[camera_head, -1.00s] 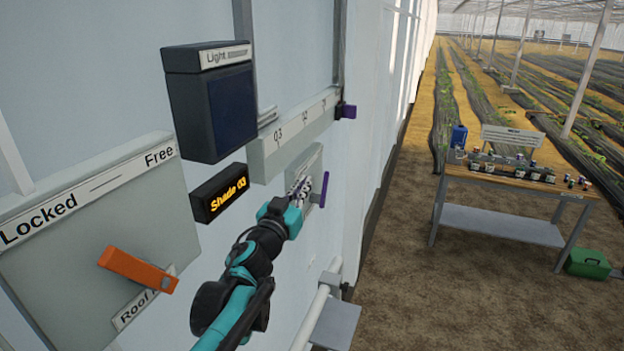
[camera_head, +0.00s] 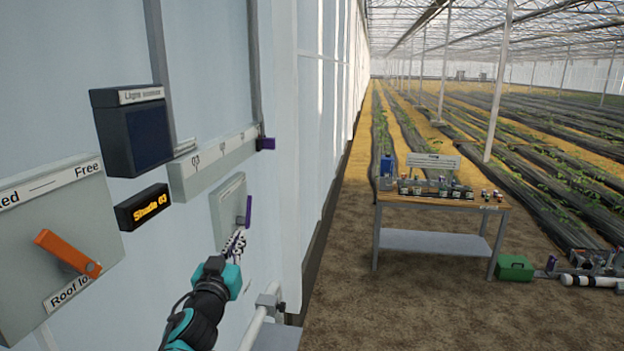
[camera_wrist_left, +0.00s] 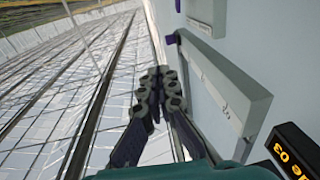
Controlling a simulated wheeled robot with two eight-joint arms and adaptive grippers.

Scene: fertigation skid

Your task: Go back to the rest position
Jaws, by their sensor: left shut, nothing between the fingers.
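My left gripper (camera_head: 234,243) is in front of the wall panels in the head view, just below a small grey box with a purple lever (camera_head: 249,211). Its fingers are together with nothing between them. In the left wrist view the left gripper (camera_wrist_left: 160,76) shows its dark fingers closed, apart from the grey panel on the right. My right gripper is in neither view.
On the wall are an orange handle (camera_head: 68,252), a dark light box (camera_head: 131,131), a "Shade 03" display (camera_head: 143,207) and a grey rail (camera_head: 212,164). A workbench (camera_head: 440,199) with several items and a green case (camera_head: 514,267) stand right. Bare floor lies between.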

